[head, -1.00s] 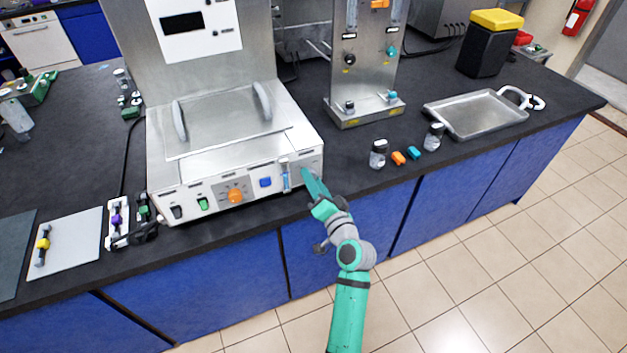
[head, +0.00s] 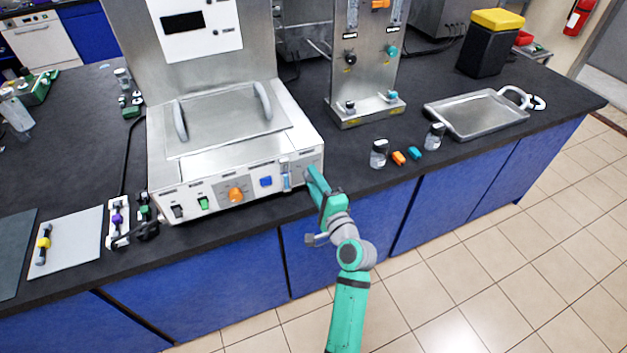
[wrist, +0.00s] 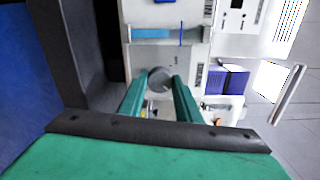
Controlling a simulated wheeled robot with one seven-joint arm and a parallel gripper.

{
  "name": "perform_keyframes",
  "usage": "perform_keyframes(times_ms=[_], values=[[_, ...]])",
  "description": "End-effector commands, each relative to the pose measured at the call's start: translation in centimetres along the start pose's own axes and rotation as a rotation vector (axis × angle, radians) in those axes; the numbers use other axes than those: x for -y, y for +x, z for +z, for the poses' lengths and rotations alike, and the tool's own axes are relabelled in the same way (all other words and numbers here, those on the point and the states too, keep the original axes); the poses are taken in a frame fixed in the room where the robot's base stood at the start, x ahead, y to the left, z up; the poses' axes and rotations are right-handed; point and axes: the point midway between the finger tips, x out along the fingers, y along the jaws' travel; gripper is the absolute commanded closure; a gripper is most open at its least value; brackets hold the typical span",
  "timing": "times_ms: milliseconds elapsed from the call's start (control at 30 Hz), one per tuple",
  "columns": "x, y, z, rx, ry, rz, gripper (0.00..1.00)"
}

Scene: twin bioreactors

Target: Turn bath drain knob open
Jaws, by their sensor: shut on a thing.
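The steel-and-white bath (head: 225,110) stands on the dark bench with its front panel towards me. My gripper (head: 311,176) is at the panel's right end, right of the blue level gauge (head: 286,174), and covers the knob there in the head view. In the wrist view the round grey drain knob (wrist: 160,77) sits between the tips of my two green fingers (wrist: 160,85). The fingers are shut on it. Its pointer mark is too small and blurred to read.
The panel also carries an orange knob (head: 236,195), a green switch (head: 203,203) and a blue button (head: 266,181). Two small jars (head: 379,153) and a steel tray (head: 476,113) stand to the right. The floor before the blue cabinets is clear.

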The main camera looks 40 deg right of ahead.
Motion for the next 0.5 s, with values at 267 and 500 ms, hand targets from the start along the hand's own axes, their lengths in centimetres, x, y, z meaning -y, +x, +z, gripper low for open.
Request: perform_keyframes(times_ms=[267,500], values=[[-0.18,-0.18,-0.26,-0.005,0.063,0.003,0.92],[-0.19,-0.16,-0.28,-0.005,0.07,0.003,0.92]])
